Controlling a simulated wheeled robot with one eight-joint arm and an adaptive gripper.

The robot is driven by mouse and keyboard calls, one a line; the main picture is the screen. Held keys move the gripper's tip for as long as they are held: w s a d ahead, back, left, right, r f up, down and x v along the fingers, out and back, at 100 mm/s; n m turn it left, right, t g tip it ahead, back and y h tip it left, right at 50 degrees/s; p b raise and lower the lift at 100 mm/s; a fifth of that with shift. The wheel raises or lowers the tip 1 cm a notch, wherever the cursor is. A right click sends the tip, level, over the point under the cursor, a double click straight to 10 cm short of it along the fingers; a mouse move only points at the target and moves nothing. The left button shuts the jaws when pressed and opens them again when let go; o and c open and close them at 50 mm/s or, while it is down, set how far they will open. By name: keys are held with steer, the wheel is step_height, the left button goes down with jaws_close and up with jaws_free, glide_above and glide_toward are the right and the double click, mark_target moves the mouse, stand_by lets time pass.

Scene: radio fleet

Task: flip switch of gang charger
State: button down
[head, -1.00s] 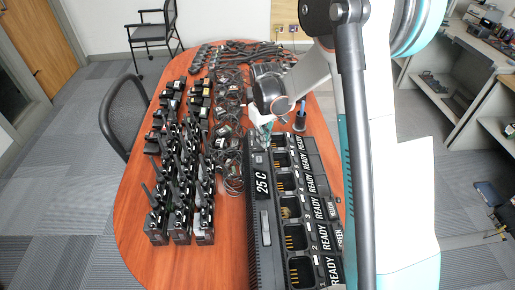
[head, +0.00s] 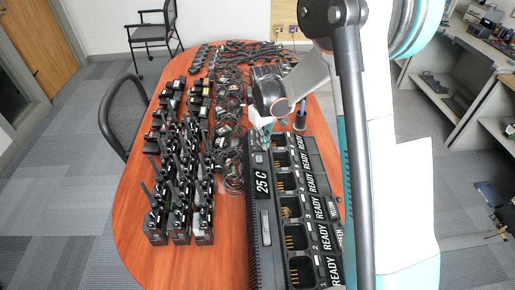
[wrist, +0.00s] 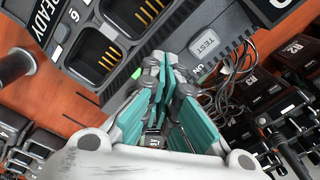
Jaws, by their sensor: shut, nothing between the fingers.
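The gang charger (head: 264,236) is a long black unit with a row of bays marked READY, on the right part of the wooden table. My gripper (head: 264,126) is at the charger's far end. In the wrist view my gripper (wrist: 158,75) is shut and empty, its teal fingers together over the charger (wrist: 100,75) near its end. Contact cannot be told.
Several rows of black radios (head: 180,195) stand left of the charger. Coiled cables (head: 229,130) lie between them and farther back. A blue pen in a dark cup (head: 300,121) stands beyond the charger. Bare wood (head: 225,255) shows between radios and charger.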

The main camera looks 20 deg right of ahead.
steer(key=shift+f+b, duration=0.35)
steer(key=shift+f, duration=0.2)
stand_by(0.4)
steer(key=shift+r+p, duration=2.05)
steer(key=shift+r, duration=1.5)
